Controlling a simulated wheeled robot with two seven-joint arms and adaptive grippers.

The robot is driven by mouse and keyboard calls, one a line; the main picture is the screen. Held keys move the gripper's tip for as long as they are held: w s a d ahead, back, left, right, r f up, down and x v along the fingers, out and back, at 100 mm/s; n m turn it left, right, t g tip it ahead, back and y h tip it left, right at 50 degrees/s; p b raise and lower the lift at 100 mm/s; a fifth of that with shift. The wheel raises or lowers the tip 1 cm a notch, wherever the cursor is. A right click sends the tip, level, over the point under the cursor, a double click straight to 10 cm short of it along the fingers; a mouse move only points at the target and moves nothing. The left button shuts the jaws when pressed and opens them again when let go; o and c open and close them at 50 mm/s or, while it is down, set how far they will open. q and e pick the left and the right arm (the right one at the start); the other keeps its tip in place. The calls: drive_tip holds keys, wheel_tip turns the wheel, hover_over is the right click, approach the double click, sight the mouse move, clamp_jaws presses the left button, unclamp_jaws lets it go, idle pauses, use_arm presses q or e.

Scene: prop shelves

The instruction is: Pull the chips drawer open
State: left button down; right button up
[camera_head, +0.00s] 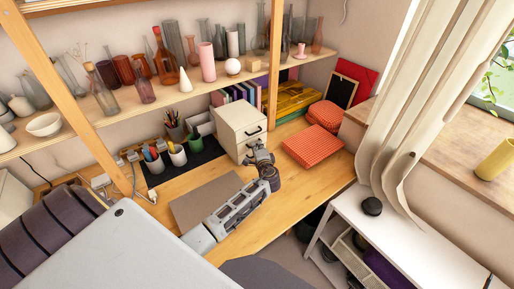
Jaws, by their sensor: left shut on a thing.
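A small cream drawer cabinet (238,123) stands on the wooden desk against the shelf, with dark handles on its front. The upper drawer handle (253,130) is in plain view. My left gripper (258,154) is at the lower part of the cabinet's front, shut on the lower drawer's handle; its fingers largely hide that handle. No label on the drawers can be read, so I cannot tell by text which is the chips drawer. The drawer fronts look about flush. My right gripper is not in view.
An orange box (314,147) lies on the desk right of the gripper. Pen cups (177,154) stand on a black mat at left. A grey-brown board (206,201) lies beside my forearm. Shelves of glass vases (166,62) rise behind. Bare desk (291,196) lies in front.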

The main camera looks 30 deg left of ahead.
use_arm(q)
drive_tip(key=s+d, duration=0.3)
drive_tip(key=d, duration=0.4)
drive_tip(key=s+d+b, duration=0.1)
drive_tip(key=s+d, duration=0.2)
drive_tip(key=d, duration=0.4)
drive_tip(key=shift+d+f, duration=0.15)
drive_tip(key=shift+d, duration=0.05)
